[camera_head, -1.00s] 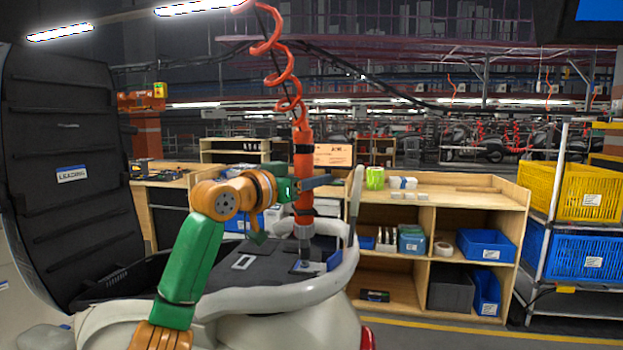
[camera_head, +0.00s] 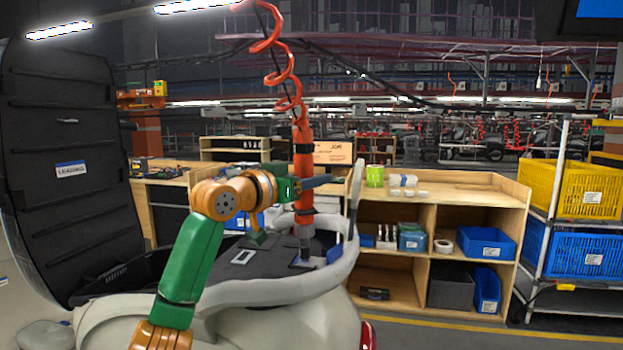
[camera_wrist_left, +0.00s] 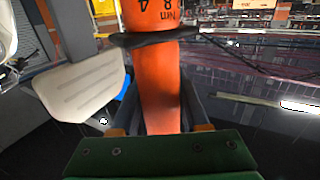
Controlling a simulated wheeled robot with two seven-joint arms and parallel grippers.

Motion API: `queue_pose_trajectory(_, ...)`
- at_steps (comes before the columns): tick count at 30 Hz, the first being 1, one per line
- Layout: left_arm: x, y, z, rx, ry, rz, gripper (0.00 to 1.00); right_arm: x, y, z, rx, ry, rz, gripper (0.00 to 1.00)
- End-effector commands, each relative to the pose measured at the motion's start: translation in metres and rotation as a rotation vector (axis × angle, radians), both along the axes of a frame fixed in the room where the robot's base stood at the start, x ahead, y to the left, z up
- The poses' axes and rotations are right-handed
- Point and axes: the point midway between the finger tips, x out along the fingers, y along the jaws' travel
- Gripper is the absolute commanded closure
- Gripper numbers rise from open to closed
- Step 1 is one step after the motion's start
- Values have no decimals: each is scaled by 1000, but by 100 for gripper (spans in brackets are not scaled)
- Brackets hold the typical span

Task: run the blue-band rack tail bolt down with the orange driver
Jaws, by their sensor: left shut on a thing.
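The orange driver (camera_head: 304,175) hangs upright from a coiled orange hose. My left gripper (camera_head: 306,186) is shut around its body, and the wrist view shows the orange body (camera_wrist_left: 163,85) between the two fingers. The driver's grey lower end (camera_head: 304,240) points straight down to the far right part of the dark scooter deck, inside the pale rack rail (camera_head: 270,291). A small bluish patch (camera_head: 321,262) shows beside the tip. The bolt is hidden or too small to make out, so I cannot tell whether the tip touches it. My right gripper is out of view.
The raised dark seat (camera_head: 68,170) stands at the left. A wooden shelf unit (camera_head: 470,203) with bins is behind at the right. A rack with yellow (camera_head: 577,190) and blue crates (camera_head: 575,256) stands at far right. The coiled hose (camera_head: 275,62) rises above the driver.

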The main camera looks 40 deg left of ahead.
Motion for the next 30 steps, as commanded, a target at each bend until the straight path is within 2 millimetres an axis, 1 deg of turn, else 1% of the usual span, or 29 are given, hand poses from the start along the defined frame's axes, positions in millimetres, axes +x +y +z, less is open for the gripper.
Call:
queue_pose_trajectory(14,0,0,-5,-1,2,0,100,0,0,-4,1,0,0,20)
queue_pose_trajectory(18,0,0,-4,-1,4,0,100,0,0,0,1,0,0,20)
queue_pose_trajectory(30,0,0,-7,-1,3,1,100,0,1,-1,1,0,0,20)
